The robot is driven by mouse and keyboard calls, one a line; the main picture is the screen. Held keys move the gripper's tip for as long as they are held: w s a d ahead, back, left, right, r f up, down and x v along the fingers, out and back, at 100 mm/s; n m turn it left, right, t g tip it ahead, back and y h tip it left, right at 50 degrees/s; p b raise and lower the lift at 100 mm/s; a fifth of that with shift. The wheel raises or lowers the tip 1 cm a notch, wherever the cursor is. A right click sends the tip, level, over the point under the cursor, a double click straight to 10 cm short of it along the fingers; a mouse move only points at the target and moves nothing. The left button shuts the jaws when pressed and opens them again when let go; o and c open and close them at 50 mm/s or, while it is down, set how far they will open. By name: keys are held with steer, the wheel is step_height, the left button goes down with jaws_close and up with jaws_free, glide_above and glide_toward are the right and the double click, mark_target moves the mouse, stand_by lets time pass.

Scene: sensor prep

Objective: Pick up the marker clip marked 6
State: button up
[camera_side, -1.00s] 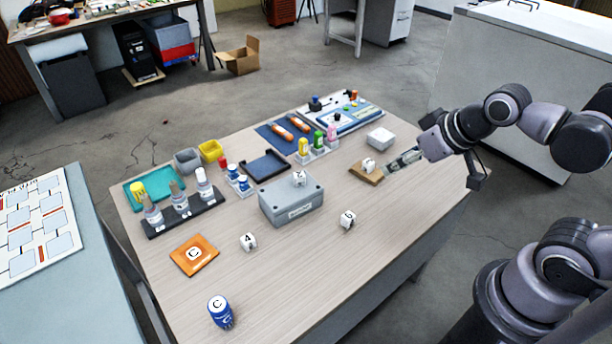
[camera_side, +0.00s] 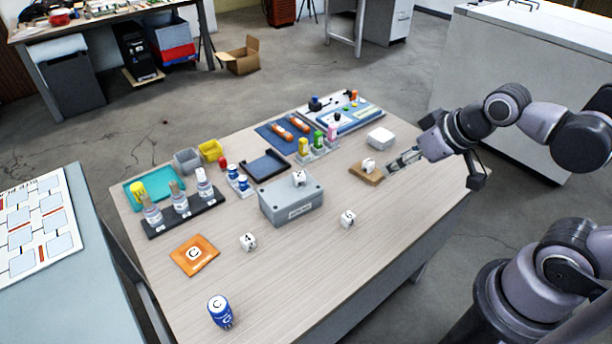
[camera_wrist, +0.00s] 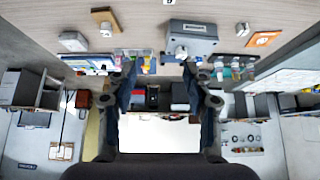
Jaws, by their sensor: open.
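Several white clips with dark characters are on the table. The clip at the table's middle front (camera_side: 347,218) carries a mark that looks like a 6, though it is small; it seems to show at the top edge of the wrist view (camera_wrist: 169,2), partly cut off. My gripper (camera_side: 402,160) is open and empty, beside the wooden block at the table's right side, apart from the marked clip and up to its right. In the wrist view my two dark fingers (camera_wrist: 160,78) stand apart with nothing between them.
Another clip (camera_side: 369,164) sits on the wooden block (camera_side: 361,174), close to my fingertips. A clip (camera_side: 299,178) stands on the grey box (camera_side: 292,208); one marked 4 (camera_side: 248,241) stands left of it. A white box (camera_side: 380,137) is behind the block. The front right tabletop is clear.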

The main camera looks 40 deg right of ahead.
steer(key=m+g, duration=0.7)
steer(key=m, duration=1)
glide_above(349, 216)
step_height(349, 216, down, 12)
steer(key=f, duration=0.5)
steer(key=shift+w+d, duration=0.15)
steer(key=shift+d, duration=0.1)
steer(key=shift+a+f, duration=0.15)
steer(key=shift+f, duration=1.2)
steer(key=shift+a+f, duration=0.1)
steer(key=shift+f, duration=1.25)
steer(key=c, duration=0.9)
